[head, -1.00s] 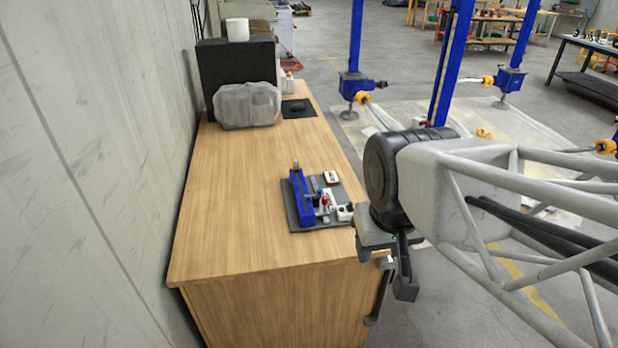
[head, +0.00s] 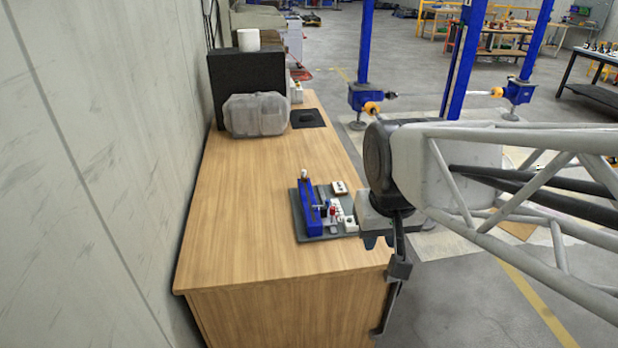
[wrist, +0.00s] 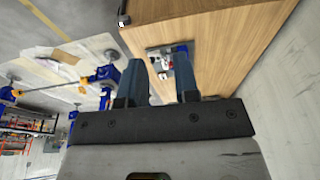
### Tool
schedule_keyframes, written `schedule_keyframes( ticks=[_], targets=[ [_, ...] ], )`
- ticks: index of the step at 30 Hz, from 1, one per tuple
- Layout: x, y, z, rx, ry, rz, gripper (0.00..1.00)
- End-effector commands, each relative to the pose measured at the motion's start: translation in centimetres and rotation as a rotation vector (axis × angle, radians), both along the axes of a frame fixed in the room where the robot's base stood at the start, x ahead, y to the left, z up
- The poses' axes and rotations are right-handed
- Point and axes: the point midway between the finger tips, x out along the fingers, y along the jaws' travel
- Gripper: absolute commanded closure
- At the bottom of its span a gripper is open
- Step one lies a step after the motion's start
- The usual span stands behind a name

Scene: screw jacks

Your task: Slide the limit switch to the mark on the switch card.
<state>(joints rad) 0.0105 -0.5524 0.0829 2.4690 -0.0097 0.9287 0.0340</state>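The screw jack unit sits on a grey base plate (head: 318,238) on the wooden bench, with a long blue body (head: 310,208) along its left side. Small red and white parts (head: 333,212) stand beside the blue body; which one is the limit switch is too small to tell. A small pale card (head: 339,187) lies at the back right of the plate; its mark is not readable. My gripper (head: 388,254) is off the bench's right edge, right of the unit. In the wrist view my gripper (wrist: 158,62) is open and empty, with the unit's plate (wrist: 153,53) beyond its fingers.
The wooden bench (head: 240,230) is clear left of and in front of the unit. A wall (head: 95,170) runs along the left.

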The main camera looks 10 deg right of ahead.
Motion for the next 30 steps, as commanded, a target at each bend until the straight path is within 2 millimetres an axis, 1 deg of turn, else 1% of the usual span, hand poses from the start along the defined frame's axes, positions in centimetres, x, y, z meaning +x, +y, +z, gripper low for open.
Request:
schedule_keyframes(
  ticks=[1, 8, 17, 23, 30],
  targets=[
    [1.1, 0.0, 0.0, 0.001, 0.007, -0.004, 0.71],
    [6.2, -0.2, 0.2, 0.005, 0.026, -0.024, 0.71],
    [12.9, -0.4, -0.5, 0.011, 0.054, -0.051, 0.71],
    [17.5, -0.6, -1.5, 0.015, 0.07, -0.07, 0.71],
    [22.9, -0.9, -3.4, 0.019, 0.094, -0.092, 0.71]
  ],
)
